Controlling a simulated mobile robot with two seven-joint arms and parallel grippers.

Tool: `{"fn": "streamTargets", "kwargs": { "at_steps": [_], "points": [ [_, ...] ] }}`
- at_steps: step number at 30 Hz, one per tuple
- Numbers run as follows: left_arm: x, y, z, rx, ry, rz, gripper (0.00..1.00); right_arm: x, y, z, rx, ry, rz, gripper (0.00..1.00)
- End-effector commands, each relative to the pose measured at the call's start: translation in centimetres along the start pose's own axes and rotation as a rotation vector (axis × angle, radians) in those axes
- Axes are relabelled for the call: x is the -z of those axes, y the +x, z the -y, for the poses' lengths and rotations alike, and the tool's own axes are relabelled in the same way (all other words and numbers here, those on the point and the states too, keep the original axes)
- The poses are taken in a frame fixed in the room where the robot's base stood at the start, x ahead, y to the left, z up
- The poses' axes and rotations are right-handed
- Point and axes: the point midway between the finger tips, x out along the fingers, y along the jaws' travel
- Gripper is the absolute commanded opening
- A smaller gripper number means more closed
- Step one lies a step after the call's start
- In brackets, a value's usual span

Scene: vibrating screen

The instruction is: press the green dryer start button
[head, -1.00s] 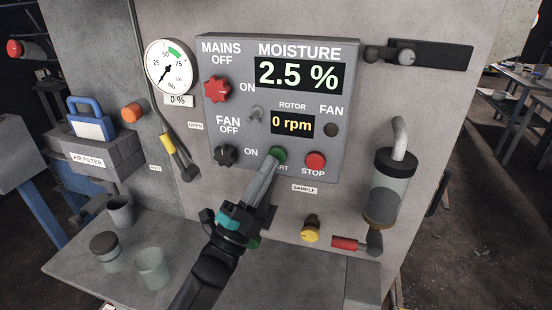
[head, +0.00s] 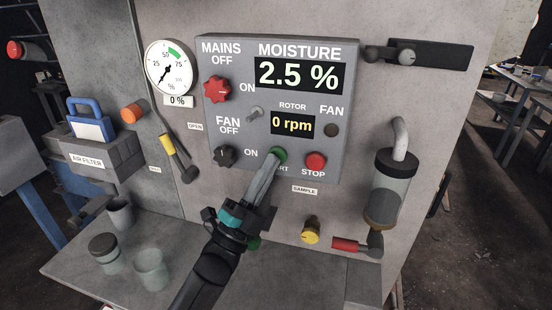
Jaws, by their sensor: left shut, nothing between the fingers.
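The green start button (head: 279,154) is on the lower part of the grey control panel (head: 345,110), left of the red stop button (head: 315,161). My left gripper (head: 273,162) is shut and empty. Its fingertips are at the lower edge of the green button and cover part of it and of the START label. I cannot tell whether they touch or press it. The displays read 2.5 % moisture and 0 rpm. My right gripper is not in view.
A red mains knob (head: 217,89), a black fan knob (head: 224,156) and a small toggle (head: 257,113) are on the panel. Cups stand on the shelf (head: 205,290) at lower left.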

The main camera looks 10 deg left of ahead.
Motion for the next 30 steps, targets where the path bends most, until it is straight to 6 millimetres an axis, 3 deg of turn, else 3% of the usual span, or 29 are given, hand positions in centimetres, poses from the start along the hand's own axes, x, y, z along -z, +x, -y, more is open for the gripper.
{"fn": "streamTargets", "kwargs": {
  "at_steps": [17, 30],
  "points": [
    [-0.2, 0.2, -0.1, -0.001, 0.0, 0.001, 0.0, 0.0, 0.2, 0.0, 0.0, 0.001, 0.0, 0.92],
    [0.7, -1.0, 0.8, 0.0, 0.0, 0.002, 0.0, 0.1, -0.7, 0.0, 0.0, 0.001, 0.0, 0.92]
  ]
}}
